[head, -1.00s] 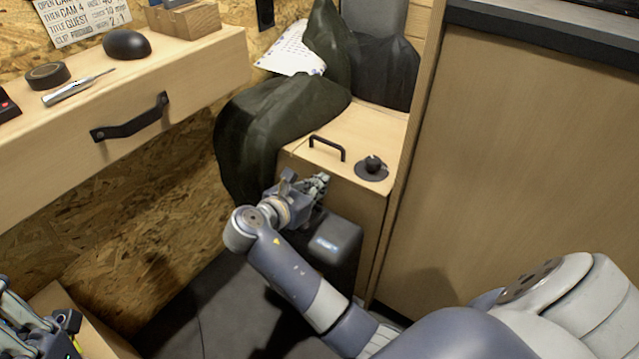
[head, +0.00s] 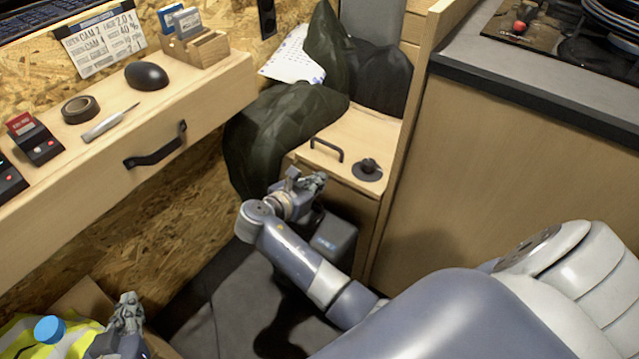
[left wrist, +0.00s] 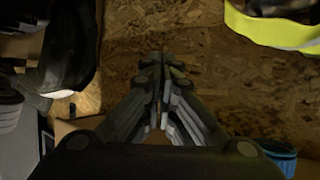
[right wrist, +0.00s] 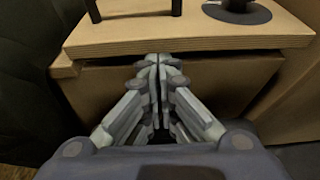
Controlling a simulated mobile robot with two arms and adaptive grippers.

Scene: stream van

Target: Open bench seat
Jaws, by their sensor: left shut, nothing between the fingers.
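The bench seat's wooden lid (head: 335,158) lies flat on its box, with a black handle (head: 327,149) and a round black knob (head: 368,169) on top. The right wrist view shows the lid's front edge (right wrist: 190,36) with a dark line beneath it. My right gripper (head: 318,181) is at the box front, just below that edge. Its fingertips (right wrist: 153,62) are together with nothing visible between them; I cannot tell if they touch the wood. My left gripper (head: 129,302) is low at the left, shut and empty; its fingertips (left wrist: 163,62) also show in the left wrist view.
A dark green jacket (head: 285,125) drapes over the bench's left and back, reaching the lid. A wooden counter side (head: 490,170) stands close on the right. A desk drawer with a black handle (head: 155,147) is at left. A yellow vest (head: 75,340) and blue cap (head: 49,329) are near my left gripper.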

